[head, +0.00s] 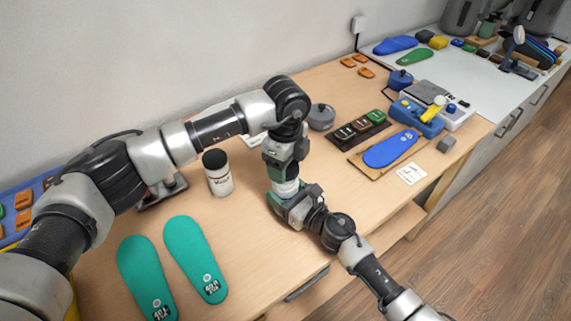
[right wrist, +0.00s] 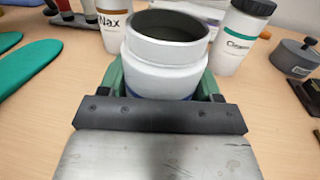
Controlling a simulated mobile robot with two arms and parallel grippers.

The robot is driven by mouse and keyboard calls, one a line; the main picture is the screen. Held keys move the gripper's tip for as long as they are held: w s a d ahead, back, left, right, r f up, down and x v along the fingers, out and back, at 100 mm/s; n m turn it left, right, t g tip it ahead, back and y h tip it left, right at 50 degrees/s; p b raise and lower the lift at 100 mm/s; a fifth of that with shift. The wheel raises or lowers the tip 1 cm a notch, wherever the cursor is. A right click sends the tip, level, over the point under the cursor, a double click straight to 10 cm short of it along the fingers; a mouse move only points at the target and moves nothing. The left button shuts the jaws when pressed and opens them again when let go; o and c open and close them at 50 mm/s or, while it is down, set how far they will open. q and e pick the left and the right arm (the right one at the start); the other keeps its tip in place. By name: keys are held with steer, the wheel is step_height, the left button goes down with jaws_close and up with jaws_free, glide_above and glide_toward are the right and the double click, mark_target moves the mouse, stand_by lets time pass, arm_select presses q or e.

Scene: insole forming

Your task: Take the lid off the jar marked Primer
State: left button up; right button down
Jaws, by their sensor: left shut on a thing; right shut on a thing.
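A white jar (head: 287,187) stands near the table's front edge in the head view. In the right wrist view the jar (right wrist: 168,58) is upright, its mouth open and uncovered, a blue band low on its side. Its name is not readable. My right gripper (head: 289,195) is shut around the jar's lower body; its green fingers also show in the right wrist view (right wrist: 165,88). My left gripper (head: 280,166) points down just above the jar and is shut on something.
A black-lidded jar marked Wax (head: 218,174) stands left of my left gripper. A jar marked Cleaner (right wrist: 238,38) and a grey pot (head: 321,117) are behind. Teal insoles (head: 195,257) lie front left. A blue insole (head: 390,150) lies on a board at right.

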arm_select(q)
step_height(320, 180, up, 3)
steer(key=shift+r, duration=0.2)
arm_select(e)
steer(key=shift+c, duration=0.7)
jaws_free()
